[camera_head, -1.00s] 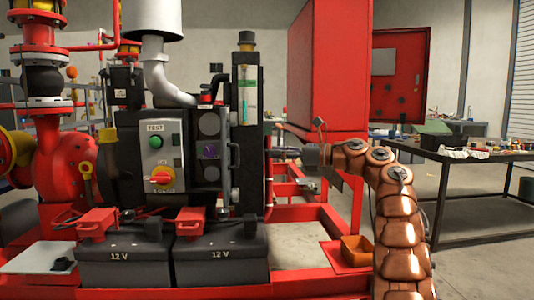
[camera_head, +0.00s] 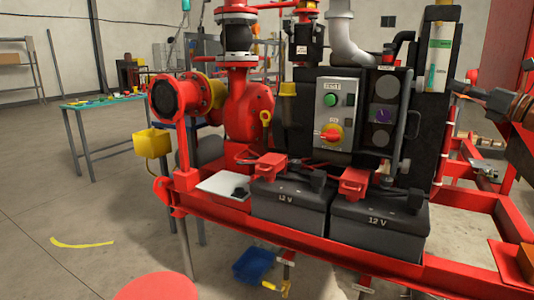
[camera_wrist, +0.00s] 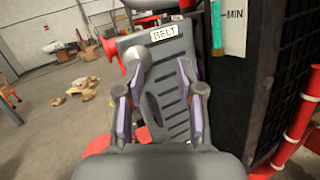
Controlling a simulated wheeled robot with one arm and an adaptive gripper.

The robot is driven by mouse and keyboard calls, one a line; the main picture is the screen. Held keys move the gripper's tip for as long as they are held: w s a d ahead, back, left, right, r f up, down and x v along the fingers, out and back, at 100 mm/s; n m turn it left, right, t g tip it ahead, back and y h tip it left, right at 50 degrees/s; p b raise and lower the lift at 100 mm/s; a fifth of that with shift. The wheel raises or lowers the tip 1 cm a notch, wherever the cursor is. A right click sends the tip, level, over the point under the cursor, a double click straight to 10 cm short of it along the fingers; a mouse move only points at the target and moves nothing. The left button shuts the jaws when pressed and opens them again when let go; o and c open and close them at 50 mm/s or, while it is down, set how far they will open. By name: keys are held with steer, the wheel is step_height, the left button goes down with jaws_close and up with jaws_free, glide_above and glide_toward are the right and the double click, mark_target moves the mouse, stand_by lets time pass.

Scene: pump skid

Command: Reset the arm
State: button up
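My arm enters the head view at the right edge, and my gripper (camera_head: 458,88) points left beside the black engine housing with the level gauge (camera_head: 438,57). In the wrist view my gripper (camera_wrist: 160,75) has its two purple-padded fingers apart, with nothing held between them. Behind the fingers is a grey slotted guard labelled BELT (camera_wrist: 165,95). I cannot tell whether the fingers touch it. Most of my arm is outside the head view.
The control panel (camera_head: 336,112) stands mid-skid, above two 12 V batteries (camera_head: 289,203). The red skid rail (camera_head: 330,238) runs along the front. A blue bin (camera_head: 253,265) is on the floor below. A green-topped table (camera_head: 100,102) stands back left. Open floor lies left.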

steer(key=w+d+r+m+t+h+p, duration=0.15)
steer(key=r+m+h+p, duration=0.35)
steer(key=r+m+h, duration=0.55)
steer(key=w+r+m+t+h+p, duration=0.25)
steer(key=r+m+h+p, duration=0.4)
steer(key=m, duration=0.75)
steer(key=s+a+f+m+g+y+p, duration=0.1)
steer(key=s+a+f+m+g+p, duration=0.4)
steer(key=s+a+f+m+g, duration=0.45)
steer(key=s+a+f+m+g+y+p, duration=0.1)
steer(key=s+a+f+m+g+p, duration=0.45)
steer(key=s+a+f, duration=0.65)
steer(key=s+a+f+g+y+p, duration=0.1)
steer(key=s+a+f+g, duration=0.2)
steer(key=s+a, duration=0.2)
steer(key=s+a+f+g+y+p, duration=0.2)
steer(key=s+a+f, duration=0.2)
steer(key=s, duration=0.8)
steer(key=s+a+f+g+y+p, duration=0.2)
steer(key=s+a+f+g, duration=0.1)
steer(key=s+a, duration=0.4)
steer(key=shift+s+a+f+g, duration=0.3)
steer(key=shift+s+a+f, duration=0.1)
steer(key=shift+s, duration=0.8)
